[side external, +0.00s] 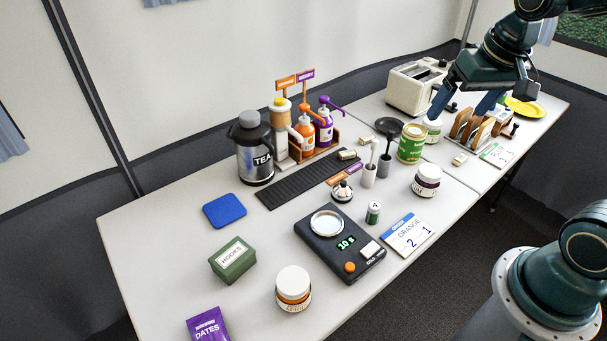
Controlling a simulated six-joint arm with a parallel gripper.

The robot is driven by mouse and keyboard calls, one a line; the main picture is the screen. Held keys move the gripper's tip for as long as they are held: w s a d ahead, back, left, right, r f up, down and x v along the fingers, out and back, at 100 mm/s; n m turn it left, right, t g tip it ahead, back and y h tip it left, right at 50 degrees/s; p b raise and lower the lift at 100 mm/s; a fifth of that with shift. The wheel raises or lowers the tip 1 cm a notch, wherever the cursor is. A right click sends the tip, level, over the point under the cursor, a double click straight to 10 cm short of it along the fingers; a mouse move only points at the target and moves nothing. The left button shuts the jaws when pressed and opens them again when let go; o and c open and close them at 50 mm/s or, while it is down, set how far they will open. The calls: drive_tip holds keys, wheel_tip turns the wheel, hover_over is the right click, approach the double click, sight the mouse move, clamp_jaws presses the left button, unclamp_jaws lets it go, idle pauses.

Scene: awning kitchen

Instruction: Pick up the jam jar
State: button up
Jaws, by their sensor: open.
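My gripper (462,108) is at the upper right, pointing down with its two dark blue fingers apart and nothing seen between them. A white-lidded jar with dark purple contents (428,182) stands upright on the table, below the gripper in the picture and apart from it. A white-lidded jar with orange contents (293,290) stands upright near the front edge; its label is only partly readable. A smaller white-lidded jar with a green label (433,130) stands just below the left finger in the picture. I cannot tell which jar is the jam jar.
A green tin (411,144), a toaster (416,86) and a toast rack (473,130) crowd the gripper's area. A tea flask (254,148) and pump bottles (304,132) stand behind. The table's left side is mostly clear.

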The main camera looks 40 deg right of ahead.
drive_tip(key=w+d+f+m+g, duration=0.2)
drive_tip(key=w+d+f+m, duration=0.2)
drive_tip(key=w+d+f, duration=0.25)
drive_tip(key=m+g, duration=0.1)
drive_tip(key=m, duration=0.3)
hover_over(431, 170)
wheel_tip(431, 170, down, 12)
drive_tip(key=shift+y, duration=0.3)
drive_tip(key=shift+f, duration=4.15)
drive_tip(key=shift+f, duration=0.1)
drive_tip(key=shift+f, duration=2.5)
drive_tip(key=c, duration=1.2)
drive_tip(key=shift+r, duration=0.15)
